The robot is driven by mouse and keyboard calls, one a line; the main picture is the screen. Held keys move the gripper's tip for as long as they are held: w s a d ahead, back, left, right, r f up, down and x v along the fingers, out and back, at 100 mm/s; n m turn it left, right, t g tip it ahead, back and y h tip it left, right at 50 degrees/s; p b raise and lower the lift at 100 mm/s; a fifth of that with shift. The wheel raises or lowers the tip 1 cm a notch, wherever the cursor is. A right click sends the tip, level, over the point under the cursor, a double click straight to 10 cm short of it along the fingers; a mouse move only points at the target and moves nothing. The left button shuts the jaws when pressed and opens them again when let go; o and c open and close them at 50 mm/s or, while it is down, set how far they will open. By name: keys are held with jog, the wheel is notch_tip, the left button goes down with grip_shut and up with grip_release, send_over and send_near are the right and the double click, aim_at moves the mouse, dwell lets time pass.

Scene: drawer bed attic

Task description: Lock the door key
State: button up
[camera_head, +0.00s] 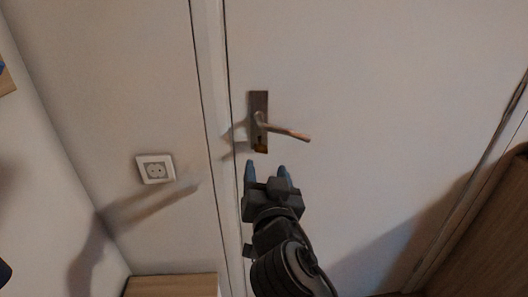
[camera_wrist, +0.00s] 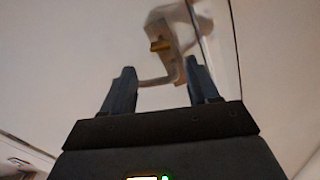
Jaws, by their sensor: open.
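The white door (camera_head: 380,100) is shut and fills the middle of the head view. Its metal handle plate (camera_head: 258,103) carries a lever handle (camera_head: 288,132) that points right and slightly down. A small brass-coloured key (camera_head: 261,149) shows at the lower end of the plate. In the wrist view the key (camera_wrist: 160,45) appears above my fingers, against the plate (camera_wrist: 181,28). My gripper (camera_head: 266,170) is open and empty, with its fingertips just below the key and pointing up toward it. The fingers (camera_wrist: 161,85) stand apart in the wrist view. The key's exact turn is unclear.
A white wall socket (camera_head: 156,169) is on the wall left of the door frame. A wooden surface (camera_head: 172,286) is at the lower left. A brown wooden piece of furniture (camera_head: 490,225) stands at the right edge. The space before the door around my gripper is clear.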

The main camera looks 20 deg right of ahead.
aim_at(262, 151)
jog(key=shift+p+x, duration=0.85)
jog(key=shift+x, duration=3.15)
jog(key=shift+c, duration=0.2)
jog(key=c, duration=1)
jog(key=shift+f+n+b, duration=0.1)
jog(key=shift+n+b, duration=0.4)
jog(key=shift+n, duration=0.1)
jog(key=shift+a+n+b, duration=0.1)
jog(key=shift+n+b, duration=0.2)
jog(key=shift+n, duration=0.8)
jog(key=o, duration=1)
jog(key=shift+o, duration=0.2)
